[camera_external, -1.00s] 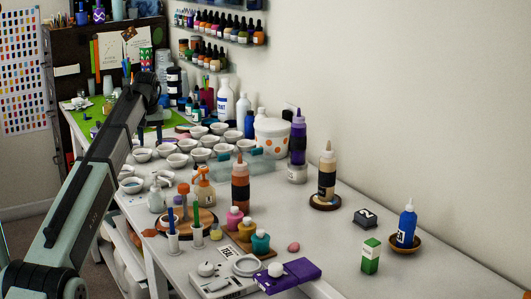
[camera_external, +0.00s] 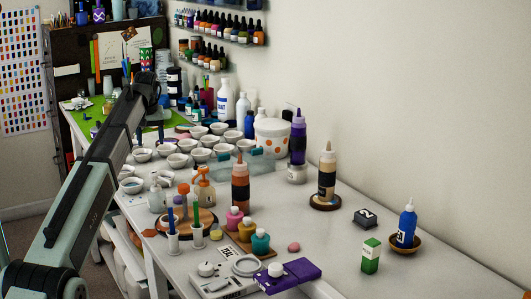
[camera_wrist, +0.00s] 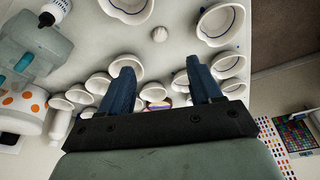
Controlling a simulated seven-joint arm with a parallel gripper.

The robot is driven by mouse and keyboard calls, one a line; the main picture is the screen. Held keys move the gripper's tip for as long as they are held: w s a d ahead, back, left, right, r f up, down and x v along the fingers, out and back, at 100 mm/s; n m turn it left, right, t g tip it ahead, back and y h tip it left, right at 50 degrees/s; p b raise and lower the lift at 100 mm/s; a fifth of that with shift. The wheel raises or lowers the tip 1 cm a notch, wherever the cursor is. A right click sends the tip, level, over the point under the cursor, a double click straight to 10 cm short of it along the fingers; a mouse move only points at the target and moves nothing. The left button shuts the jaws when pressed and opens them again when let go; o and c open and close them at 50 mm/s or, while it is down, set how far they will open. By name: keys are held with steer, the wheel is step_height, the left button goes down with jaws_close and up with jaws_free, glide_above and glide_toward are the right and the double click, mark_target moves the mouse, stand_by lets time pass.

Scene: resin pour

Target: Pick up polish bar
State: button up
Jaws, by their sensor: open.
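My gripper (camera_wrist: 160,68) shows in the wrist view as two dark blue fingers, spread apart with nothing between them. It is over the part of the table with the white bowls, at the far left in the external view. No thing is plainly marked as the polish bar. A small upright green and white block (camera_external: 370,255) stands at the front right of the table and could be it, but I cannot tell for sure. It is far from my gripper and does not show in the wrist view.
Several white bowls (camera_wrist: 220,22) lie under and around my gripper. An orange-dotted tub (camera_external: 272,139), an amber bottle (camera_external: 240,188) and a purple box (camera_external: 288,275) stand farther right or forward. A blue bottle (camera_external: 406,228) sits in a wooden dish near the block. The table's right end has free room.

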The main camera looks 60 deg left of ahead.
steer(key=w+d+m+t, duration=0.1)
steer(key=w+d+m, duration=0.2)
steer(key=w+d, duration=1.35)
steer(key=w+d+r+m, duration=0.15)
steer(key=w+d, duration=0.35)
steer(key=d, duration=0.5)
steer(key=w+d+m+t+h, duration=0.15)
steer(key=w+d, duration=0.25)
steer(key=d, duration=0.5)
steer(key=w+d+r+m+g, duration=0.15)
steer(key=w+d, duration=0.35)
steer(key=d, duration=0.5)
steer(key=n+g+h, duration=0.2)
steer(key=n, duration=1)
glide_toward(373, 241)
steer(key=shift+n+y, duration=0.25)
steer(key=f, duration=1.2)
steer(key=shift+d+f, duration=0.2)
